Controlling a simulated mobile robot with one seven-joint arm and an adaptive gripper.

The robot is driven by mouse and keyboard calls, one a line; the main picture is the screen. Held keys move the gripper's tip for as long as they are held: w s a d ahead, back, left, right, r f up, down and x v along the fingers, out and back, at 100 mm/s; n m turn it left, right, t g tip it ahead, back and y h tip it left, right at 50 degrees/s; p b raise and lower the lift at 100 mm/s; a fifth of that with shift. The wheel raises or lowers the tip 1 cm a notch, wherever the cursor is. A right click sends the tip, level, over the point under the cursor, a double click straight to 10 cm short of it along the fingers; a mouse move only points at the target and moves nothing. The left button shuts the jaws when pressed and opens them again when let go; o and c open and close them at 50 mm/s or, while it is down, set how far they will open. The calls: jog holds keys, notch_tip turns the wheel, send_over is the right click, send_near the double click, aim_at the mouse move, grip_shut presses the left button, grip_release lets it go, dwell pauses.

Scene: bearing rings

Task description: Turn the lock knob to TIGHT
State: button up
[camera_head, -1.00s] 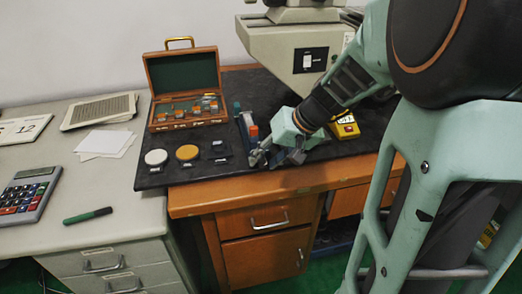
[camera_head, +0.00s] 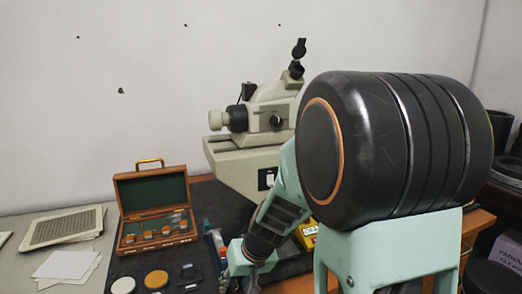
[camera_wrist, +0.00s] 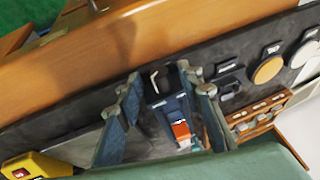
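No knob marked TIGHT can be read in these frames. The microscope (camera_head: 250,165) has a pale round knob (camera_head: 217,120) on its left side and a dark knob (camera_head: 276,121) on its front.
An open wooden case (camera_head: 154,204) stands on the dark mat, with white (camera_head: 123,286) and tan (camera_head: 156,280) discs in front. A yellow box (camera_head: 308,236) sits right of my wrist. Papers (camera_head: 68,263) lie left. The wooden desk edge (camera_wrist: 115,50) runs close by.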

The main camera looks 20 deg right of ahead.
jog(key=shift+a+r+h+p, duration=0.3)
jog(key=shift+h+p, duration=0.3)
jog(key=shift+p, duration=2.4)
jog(key=h+p, duration=0.1)
jog(key=p, duration=0.3)
jog(key=shift+n, duration=0.3)
